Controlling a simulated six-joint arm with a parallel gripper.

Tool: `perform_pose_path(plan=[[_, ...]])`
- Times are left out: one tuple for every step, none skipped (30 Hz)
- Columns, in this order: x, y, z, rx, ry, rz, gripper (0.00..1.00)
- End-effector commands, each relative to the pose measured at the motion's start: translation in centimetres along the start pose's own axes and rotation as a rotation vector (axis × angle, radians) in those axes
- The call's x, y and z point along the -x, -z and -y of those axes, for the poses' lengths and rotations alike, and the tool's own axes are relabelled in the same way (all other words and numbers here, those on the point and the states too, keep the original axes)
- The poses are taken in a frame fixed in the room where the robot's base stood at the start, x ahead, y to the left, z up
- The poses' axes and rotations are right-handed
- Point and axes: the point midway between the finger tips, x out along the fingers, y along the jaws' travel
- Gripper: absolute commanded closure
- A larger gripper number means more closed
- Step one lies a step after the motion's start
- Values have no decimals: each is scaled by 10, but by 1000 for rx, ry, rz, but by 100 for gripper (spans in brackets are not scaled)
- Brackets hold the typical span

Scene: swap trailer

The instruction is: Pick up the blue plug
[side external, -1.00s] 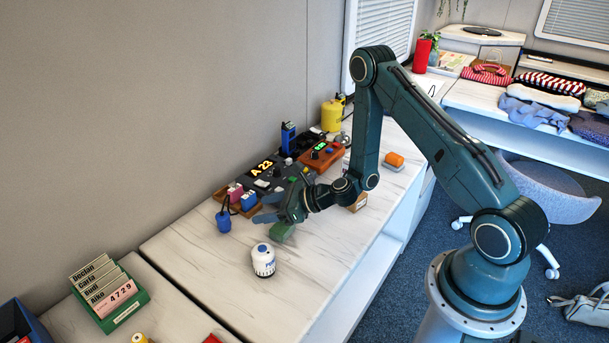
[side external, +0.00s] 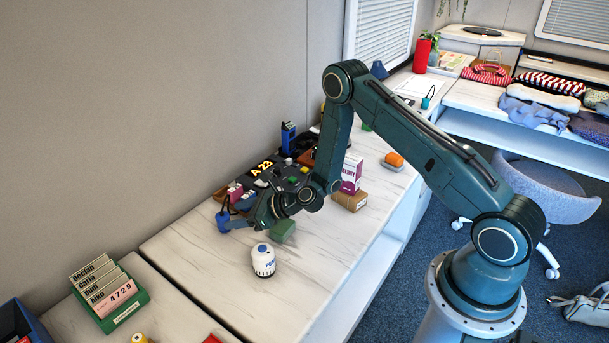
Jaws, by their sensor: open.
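The blue plug (side external: 222,222), with a dark cord looping up from it, is near the wall side of the white counter, left of the control box.
The dark control box (side external: 274,173) with a lit display stands behind, with pink and blue blocks at its left. A green card tray (side external: 112,292) is front left. The counter between canister and tray is clear.

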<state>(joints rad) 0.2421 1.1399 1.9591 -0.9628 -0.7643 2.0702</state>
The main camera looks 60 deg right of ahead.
Motion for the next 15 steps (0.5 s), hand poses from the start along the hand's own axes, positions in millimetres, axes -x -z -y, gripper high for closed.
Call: perform_pose_path(plan=[[0, 0, 0, 0, 0, 0, 40], [-1, 0, 0, 0, 0, 0, 40], [-2, 0, 0, 0, 0, 0, 40], [-3, 0, 0, 1, -1, 0, 40], [-4, -1, 0, 1, -1, 0, 40], [-6, -1, -1, 1, -1, 1, 40], [-8, -1, -1, 1, -2, 1, 40], [-11, -2, -1, 1, -1, 1, 40], [-15, -2, -1, 3, -1, 1, 40], [-18, -3, -1, 2, -2, 1, 40], [-21, -3, -2, 2, -2, 1, 40], [-25, -4, -2, 3, -2, 1, 40], [-28, -4, -2, 2, -2, 1, 40], [-32, -5, -2, 2, -2, 1, 40], [-36, -4, -2, 2, -2, 0, 40]])
